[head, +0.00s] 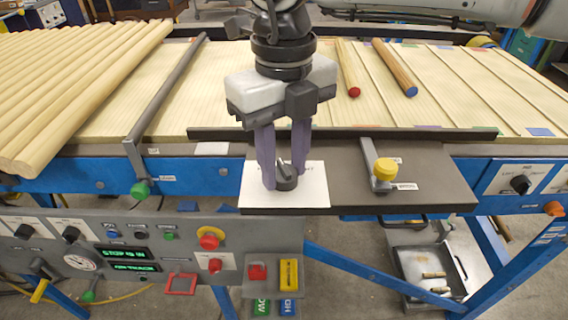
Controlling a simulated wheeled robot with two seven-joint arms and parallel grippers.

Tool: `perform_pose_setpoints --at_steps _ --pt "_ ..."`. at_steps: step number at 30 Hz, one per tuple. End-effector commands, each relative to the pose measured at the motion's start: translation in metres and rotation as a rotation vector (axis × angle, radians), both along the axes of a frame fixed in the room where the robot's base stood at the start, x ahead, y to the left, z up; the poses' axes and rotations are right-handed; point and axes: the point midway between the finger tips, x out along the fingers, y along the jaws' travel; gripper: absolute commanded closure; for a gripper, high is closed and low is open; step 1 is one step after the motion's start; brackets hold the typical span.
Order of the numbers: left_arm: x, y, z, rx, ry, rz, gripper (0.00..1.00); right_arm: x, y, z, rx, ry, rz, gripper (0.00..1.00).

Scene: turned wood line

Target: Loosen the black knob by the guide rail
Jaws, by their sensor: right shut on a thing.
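The black knob (287,184) sits on a white label plate (315,188) at the left end of a dark grey shelf on the front of the line. My right gripper (284,172) points down over it, its two purple fingers shut on the knob from either side. The fingers hide part of the knob. A dark guide rail (390,133) runs left to right just behind the shelf. My left gripper is not in view.
A yellow knob (385,168) on a grey arm stands to the right on the shelf. A grey bar with a green knob (140,189) is at left. Wooden rods lie on the slatted bed behind. A control panel (150,235) with buttons is in front, lower left.

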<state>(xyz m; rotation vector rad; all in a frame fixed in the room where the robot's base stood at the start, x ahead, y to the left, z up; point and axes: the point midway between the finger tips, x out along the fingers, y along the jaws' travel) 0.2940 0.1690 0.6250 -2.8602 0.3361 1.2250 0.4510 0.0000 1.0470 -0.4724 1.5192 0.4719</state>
Motion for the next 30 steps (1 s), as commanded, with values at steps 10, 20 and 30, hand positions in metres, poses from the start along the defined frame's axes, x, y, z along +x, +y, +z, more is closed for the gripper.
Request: perform_pose_setpoints --at_steps 10,20,30 --pt "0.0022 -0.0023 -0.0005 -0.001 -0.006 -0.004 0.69 0.0008 -0.0002 0.0006 0.002 -0.001 0.266 0.9" --pt "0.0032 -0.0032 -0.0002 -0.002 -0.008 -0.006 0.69 0.0007 0.0 0.0013 0.002 -0.002 0.396 0.9" --pt "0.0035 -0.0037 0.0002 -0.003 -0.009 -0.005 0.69 0.0006 0.0 0.0014 0.001 -0.003 0.423 0.9"
